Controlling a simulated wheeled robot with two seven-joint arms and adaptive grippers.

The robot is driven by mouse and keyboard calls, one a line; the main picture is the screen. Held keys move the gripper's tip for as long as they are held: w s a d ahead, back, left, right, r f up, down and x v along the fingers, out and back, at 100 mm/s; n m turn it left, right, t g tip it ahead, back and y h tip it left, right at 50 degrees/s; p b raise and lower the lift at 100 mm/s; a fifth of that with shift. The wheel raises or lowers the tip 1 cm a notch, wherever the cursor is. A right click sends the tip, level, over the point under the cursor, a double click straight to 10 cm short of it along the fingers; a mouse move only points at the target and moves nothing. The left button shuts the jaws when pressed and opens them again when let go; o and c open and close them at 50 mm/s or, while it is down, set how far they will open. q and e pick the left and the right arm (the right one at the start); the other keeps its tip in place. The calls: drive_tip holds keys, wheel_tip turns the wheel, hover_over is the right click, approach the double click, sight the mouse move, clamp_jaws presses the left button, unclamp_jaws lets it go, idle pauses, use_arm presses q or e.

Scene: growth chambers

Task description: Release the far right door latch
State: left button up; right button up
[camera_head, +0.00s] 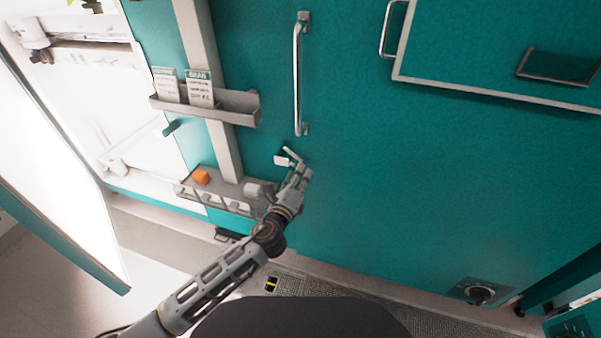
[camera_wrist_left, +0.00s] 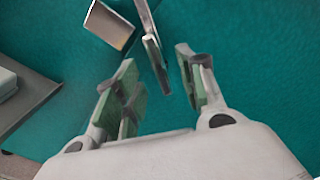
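A small metal door latch (camera_head: 284,160) sits on the teal door, below the long vertical handle. In the left wrist view it shows as a metal block (camera_wrist_left: 109,25) and a thin lever (camera_wrist_left: 152,50). My left gripper (camera_head: 299,168) is just below and to the right of the latch. In the left wrist view my left gripper (camera_wrist_left: 158,78) is open, and the lever's end reaches into the gap between the fingers. I see no clear contact between finger pads and lever. My right gripper is not in view.
A long vertical handle (camera_head: 297,80) is above the latch. Left of it are a shelf with labelled packets (camera_head: 199,90) and a lower tray (camera_head: 237,207) holding an orange item (camera_head: 201,176). An open white-faced door (camera_head: 60,170) stands at left. The teal surface right of my gripper is clear.

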use_arm(q)
drive_tip(key=v, duration=0.8)
drive_tip(key=shift+s, duration=0.4)
drive_tip(key=shift+a, duration=0.1)
